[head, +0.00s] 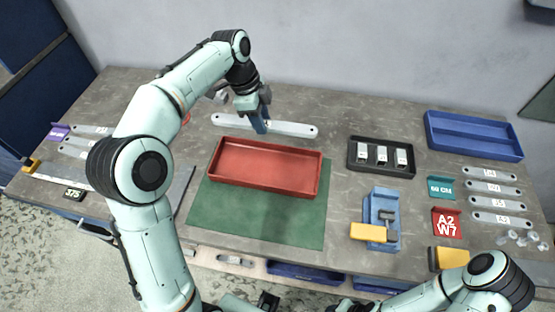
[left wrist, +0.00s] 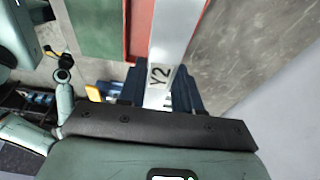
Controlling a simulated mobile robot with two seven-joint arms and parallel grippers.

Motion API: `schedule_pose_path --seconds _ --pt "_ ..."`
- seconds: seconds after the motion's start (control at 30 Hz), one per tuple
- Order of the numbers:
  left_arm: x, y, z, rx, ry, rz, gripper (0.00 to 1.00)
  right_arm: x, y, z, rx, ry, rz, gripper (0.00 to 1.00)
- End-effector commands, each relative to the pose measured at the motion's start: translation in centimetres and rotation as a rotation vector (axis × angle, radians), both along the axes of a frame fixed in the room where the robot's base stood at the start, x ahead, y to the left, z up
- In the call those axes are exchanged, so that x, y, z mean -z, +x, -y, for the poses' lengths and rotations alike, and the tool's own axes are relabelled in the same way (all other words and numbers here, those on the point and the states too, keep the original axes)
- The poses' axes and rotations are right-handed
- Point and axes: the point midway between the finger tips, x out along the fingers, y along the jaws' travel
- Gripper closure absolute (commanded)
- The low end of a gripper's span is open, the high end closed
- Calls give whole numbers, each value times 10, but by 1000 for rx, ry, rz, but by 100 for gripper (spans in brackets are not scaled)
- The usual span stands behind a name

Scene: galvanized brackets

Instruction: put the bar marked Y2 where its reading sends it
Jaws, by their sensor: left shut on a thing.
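My left gripper (head: 259,122) points down behind the red tray and is shut on a long pale metal bar (head: 292,128) with a hole near its end. The left wrist view shows the bar (left wrist: 175,40) marked Y2 between the dark blue fingers (left wrist: 158,90). The bar lies roughly level along the back of the red tray; I cannot tell whether it touches the table. The red tray (head: 262,188) is empty on a green mat (head: 255,224). A small black display (head: 74,194) by a ruler-like scale at the left reads 375. My right gripper is out of view.
An empty blue tray (head: 474,152) stands back right. A black tray (head: 368,171) holds three small pale pieces. A blue fixture (head: 386,203) has a yellow-handled part. Teal (head: 441,188) and red (head: 447,223) signs stand beside several labelled bars (head: 492,189). More bars lie left.

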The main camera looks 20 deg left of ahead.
Motion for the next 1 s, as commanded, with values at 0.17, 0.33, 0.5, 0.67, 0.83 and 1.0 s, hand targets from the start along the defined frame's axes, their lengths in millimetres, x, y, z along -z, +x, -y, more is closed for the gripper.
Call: schedule_pose_path --seconds 0.17,0.33,0.5,0.67,0.83,1.0 --pt "20 -2 0 14 -1 -5 100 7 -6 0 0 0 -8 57" --pt "65 -3 -1 12 -2 -6 100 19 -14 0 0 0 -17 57" --pt "108 -2 0 11 -1 -4 100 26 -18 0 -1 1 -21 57" --pt "134 -2 -1 11 -2 -2 100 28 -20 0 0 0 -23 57" --pt "146 -1 -1 11 -1 0 100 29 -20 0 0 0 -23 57" --pt "175 -2 0 11 -2 -3 100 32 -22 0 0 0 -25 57"
